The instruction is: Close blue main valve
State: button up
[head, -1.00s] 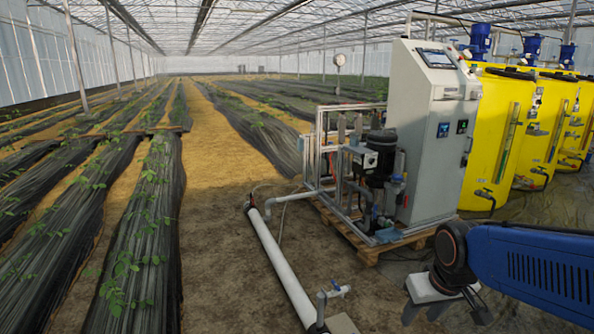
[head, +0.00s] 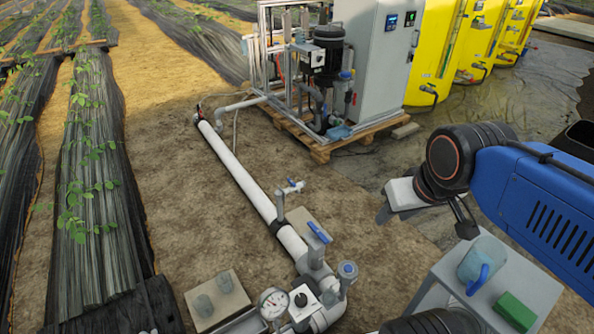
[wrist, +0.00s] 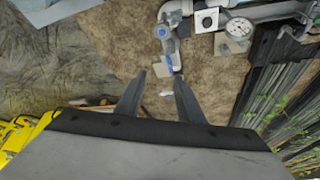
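The blue main valve handle (head: 319,232) is a flat blue lever on top of the white main pipe (head: 240,175), near the pipe's lower end. It lies roughly along the pipe. In the wrist view a blue valve part (wrist: 167,62) shows beyond the fingertips, but I cannot tell for sure which valve it is. My gripper (wrist: 158,76) is open and empty, its two fingers apart and touching nothing. In the head view my arm comes in from the right, and its gripper end is right of and above the valve.
A smaller blue-handled tap (head: 291,186) stands on a riser farther up the pipe. A pressure gauge (head: 273,302) and a blue-capped fitting (head: 347,269) are near the pipe's lower end.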

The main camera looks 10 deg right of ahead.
jog(key=w+a+f+n+g, duration=0.1)
jog(key=w+f, duration=0.1)
jog(key=w, duration=0.7)
jog(key=n+g, duration=0.4)
send_over(318, 231)
notch_tip(318, 231, down, 21)
jog(key=shift+m, duration=0.3)
notch_tip(318, 231, down, 17)
jog(key=shift+r, duration=0.1)
grip_shut()
